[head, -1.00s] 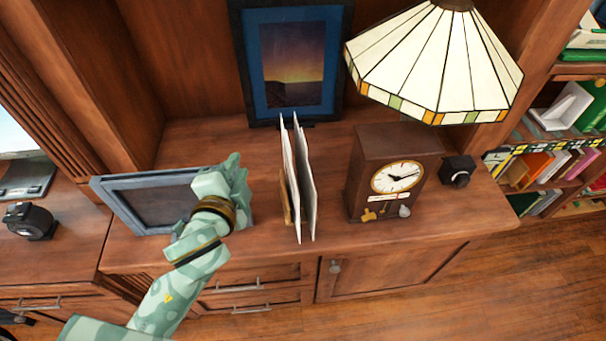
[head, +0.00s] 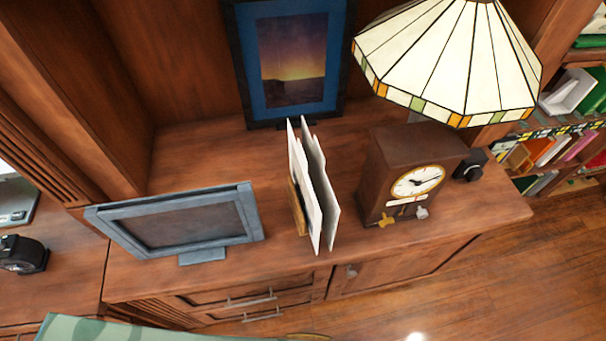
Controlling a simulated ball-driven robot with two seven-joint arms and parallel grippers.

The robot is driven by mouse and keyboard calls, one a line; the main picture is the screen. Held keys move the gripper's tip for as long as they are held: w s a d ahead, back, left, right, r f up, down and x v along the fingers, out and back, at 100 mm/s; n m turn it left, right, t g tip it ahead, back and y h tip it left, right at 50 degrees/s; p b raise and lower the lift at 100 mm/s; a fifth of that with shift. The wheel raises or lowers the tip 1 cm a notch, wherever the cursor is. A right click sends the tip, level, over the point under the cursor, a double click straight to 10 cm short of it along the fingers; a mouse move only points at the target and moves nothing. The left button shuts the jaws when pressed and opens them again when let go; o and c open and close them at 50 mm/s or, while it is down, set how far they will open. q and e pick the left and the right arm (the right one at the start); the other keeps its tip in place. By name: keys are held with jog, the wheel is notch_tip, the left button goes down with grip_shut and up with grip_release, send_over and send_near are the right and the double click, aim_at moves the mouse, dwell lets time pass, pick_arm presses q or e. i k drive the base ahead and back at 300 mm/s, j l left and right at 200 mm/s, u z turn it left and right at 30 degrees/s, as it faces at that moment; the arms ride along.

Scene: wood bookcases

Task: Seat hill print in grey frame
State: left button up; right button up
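The grey frame (head: 180,221) stands on a small foot at the left of the wooden cabinet top, with a dark, empty-looking panel inside its rim. Several white prints or cards (head: 314,190) stand upright in a wooden holder (head: 297,207) right of the frame. Their faces are edge-on, so I cannot tell which is the hill print. Neither gripper is in view.
A dark-framed sunset picture (head: 292,62) stands at the back. A wooden clock (head: 408,175) and a stained-glass lamp shade (head: 450,62) are at the right, with a small black object (head: 469,165) beside the clock. The cabinet top (head: 235,160) is clear between frame and holder.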

aim_at(196, 225)
jog(key=j+u, duration=0.15)
jog(key=u, duration=0.2)
jog(key=j+u, duration=0.15)
jog(key=u, duration=0.15)
jog(key=i+j+u, duration=0.1)
jog(key=u, duration=0.25)
jog(key=z, duration=1.4)
jog(key=u, duration=0.7)
jog(key=l+u, duration=0.2)
jog(key=u, duration=0.25)
jog(key=l+u, duration=0.2)
jog(key=u, duration=0.25)
jog(key=k+l+u, duration=0.15)
jog(key=u, duration=0.35)
jog(key=k+l+u, duration=0.1)
jog(key=u, duration=0.35)
